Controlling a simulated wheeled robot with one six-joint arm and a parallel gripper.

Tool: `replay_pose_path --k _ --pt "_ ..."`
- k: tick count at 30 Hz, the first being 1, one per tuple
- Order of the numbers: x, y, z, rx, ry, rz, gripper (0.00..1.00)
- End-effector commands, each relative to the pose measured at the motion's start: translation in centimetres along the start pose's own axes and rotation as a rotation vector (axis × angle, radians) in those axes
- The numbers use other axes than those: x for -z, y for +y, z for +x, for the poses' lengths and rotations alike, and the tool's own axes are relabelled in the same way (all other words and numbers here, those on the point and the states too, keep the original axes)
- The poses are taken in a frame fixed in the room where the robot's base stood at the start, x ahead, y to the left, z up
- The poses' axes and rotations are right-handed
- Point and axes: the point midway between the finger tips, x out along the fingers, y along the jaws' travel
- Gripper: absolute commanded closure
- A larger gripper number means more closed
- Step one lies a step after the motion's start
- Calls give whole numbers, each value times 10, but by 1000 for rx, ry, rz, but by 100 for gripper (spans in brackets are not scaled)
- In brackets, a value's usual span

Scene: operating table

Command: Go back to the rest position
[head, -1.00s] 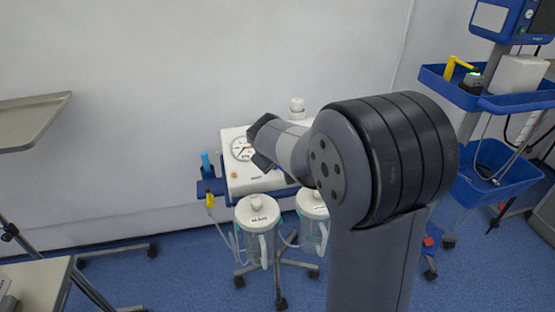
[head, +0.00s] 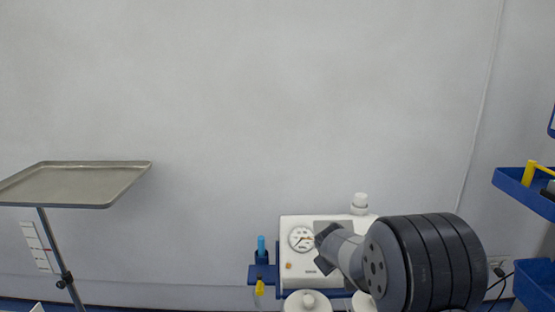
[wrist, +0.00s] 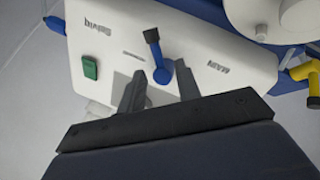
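The white suction unit (head: 296,268) with its round gauge (head: 302,238) stands against the wall, low in the head view. My gripper (head: 323,243) is in front of its face, just right of the gauge. In the wrist view, the two dark fingers (wrist: 160,72) are apart with nothing held. A blue lever (wrist: 164,75) with a black knob (wrist: 152,36) on the unit's face shows between and beyond the fingertips. I cannot tell if a finger touches the unit. A green switch (wrist: 90,67) is left of the fingers.
A metal tray (head: 80,182) on a stand is at the left. A blue cart shelf (head: 515,186) with a yellow item is at the right edge. White jar lids (head: 308,302) sit below the unit. The wall above is bare.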

Motion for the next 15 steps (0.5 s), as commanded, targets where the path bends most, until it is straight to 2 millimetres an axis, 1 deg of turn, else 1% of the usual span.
replay_pose_path --k 1,6,9,15 --pt "-1 -1 9 1 -3 0 68" --pt "-1 -1 24 1 -2 0 68" --pt "0 0 28 1 -1 0 68" --pt "0 0 27 2 -3 13 68"
